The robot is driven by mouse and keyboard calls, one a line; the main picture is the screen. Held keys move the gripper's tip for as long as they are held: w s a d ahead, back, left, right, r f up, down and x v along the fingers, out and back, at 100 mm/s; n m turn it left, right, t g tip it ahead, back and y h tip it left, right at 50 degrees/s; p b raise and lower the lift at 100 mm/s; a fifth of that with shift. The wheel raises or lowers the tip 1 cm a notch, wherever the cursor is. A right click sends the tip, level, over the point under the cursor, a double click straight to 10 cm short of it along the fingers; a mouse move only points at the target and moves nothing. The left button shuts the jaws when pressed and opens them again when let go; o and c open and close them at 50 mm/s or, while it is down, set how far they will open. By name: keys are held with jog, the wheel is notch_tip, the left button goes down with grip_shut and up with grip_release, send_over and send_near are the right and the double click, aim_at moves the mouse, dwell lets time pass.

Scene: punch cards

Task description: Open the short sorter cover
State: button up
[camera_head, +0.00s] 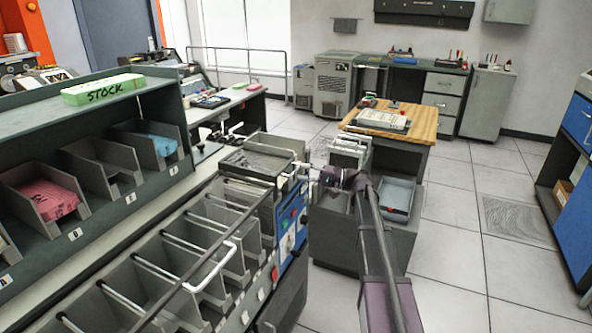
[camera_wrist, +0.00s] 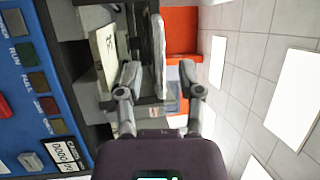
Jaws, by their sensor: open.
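A longer framed cover (camera_head: 170,280) with a white handle (camera_head: 214,270) lies over the pockets. My gripper (camera_head: 308,173) is just right of the dark-topped part. In the wrist view my gripper (camera_wrist: 159,88) is open, with a pale-edged bar (camera_wrist: 159,45) ahead between its fingers; contact is not visible.
A green-topped rack with card bins (camera_head: 88,235) and a green STOCK box (camera_head: 103,89) borders the sorter on the left. A wood-topped cart (camera_head: 425,125) stands close beyond my arm. A blue cabinet (camera_head: 575,225) is far right. The tiled floor between is clear.

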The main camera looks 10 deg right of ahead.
jog(key=shift+x, duration=1.4)
grip_shut()
